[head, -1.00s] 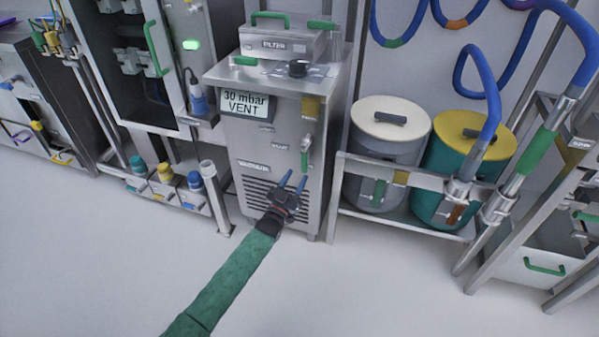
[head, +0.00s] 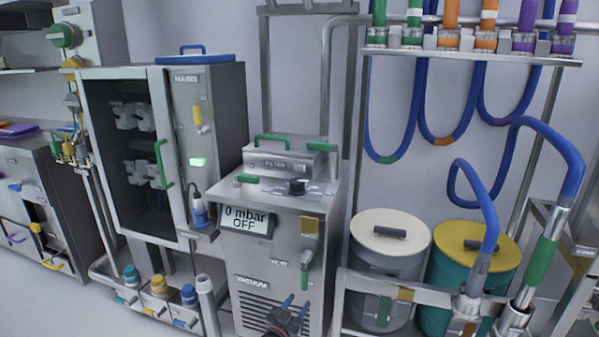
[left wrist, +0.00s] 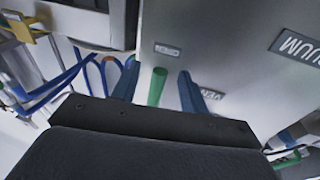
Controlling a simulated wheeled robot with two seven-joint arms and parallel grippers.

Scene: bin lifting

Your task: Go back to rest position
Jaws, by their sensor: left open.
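My left gripper (head: 295,307) shows at the bottom of the head view, in front of the lower front of the steel vacuum unit (head: 265,262). Its two blue fingers are apart with nothing held. In the left wrist view, the green valve handle (left wrist: 157,87) of the unit appears between the fingers, beyond them. That handle also shows in the head view (head: 304,281), above the gripper and hanging down. The unit's display (head: 247,219) reads "0 mbar OFF". My right gripper is in neither view.
Two lidded drums, one cream-lidded (head: 391,232) and one yellow-lidded (head: 474,250), stand in a rack to the right. Blue hoses (head: 425,100) hang behind. A little floor shows at lower left.

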